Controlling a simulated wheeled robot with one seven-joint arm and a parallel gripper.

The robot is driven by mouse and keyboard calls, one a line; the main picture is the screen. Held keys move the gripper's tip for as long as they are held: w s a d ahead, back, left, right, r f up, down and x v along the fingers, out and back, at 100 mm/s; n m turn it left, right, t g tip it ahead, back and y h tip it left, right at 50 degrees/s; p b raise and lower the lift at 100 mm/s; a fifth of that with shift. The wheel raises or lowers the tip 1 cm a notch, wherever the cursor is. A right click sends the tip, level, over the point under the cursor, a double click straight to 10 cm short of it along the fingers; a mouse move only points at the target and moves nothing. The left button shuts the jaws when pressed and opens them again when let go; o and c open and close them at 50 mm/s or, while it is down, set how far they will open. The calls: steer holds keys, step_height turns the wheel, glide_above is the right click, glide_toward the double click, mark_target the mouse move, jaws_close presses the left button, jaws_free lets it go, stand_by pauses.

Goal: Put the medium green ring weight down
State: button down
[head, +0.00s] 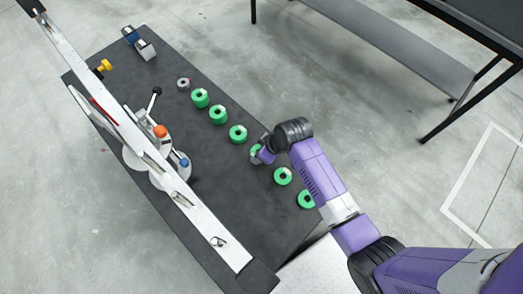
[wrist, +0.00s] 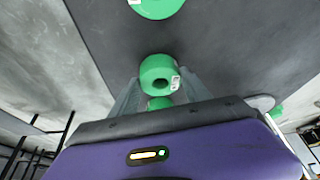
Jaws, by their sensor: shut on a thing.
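My gripper (head: 261,156) is shut on a green ring weight (head: 256,151), low over the dark tabletop, in the gap of a row of similar green rings. In the wrist view the green ring (wrist: 159,71) with a white label shows between the fingertips of my gripper (wrist: 160,88). A second patch of green shows just below it, close to the palm. My wrist hides part of the held ring in the head view, and I cannot tell whether it touches the table.
Green rings stand on both sides: one up-left (head: 238,134), one down-right (head: 283,176). A small grey ring (head: 184,83) ends the row. A long white beam (head: 150,150) on a stand, with orange and blue knobs, runs along the dark table (head: 225,195). A bench (head: 385,40) stands behind.

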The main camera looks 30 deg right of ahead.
steer(key=shift+w, duration=0.1)
steer(key=shift+f, duration=0.1)
steer(key=c, duration=0.5)
jaws_free()
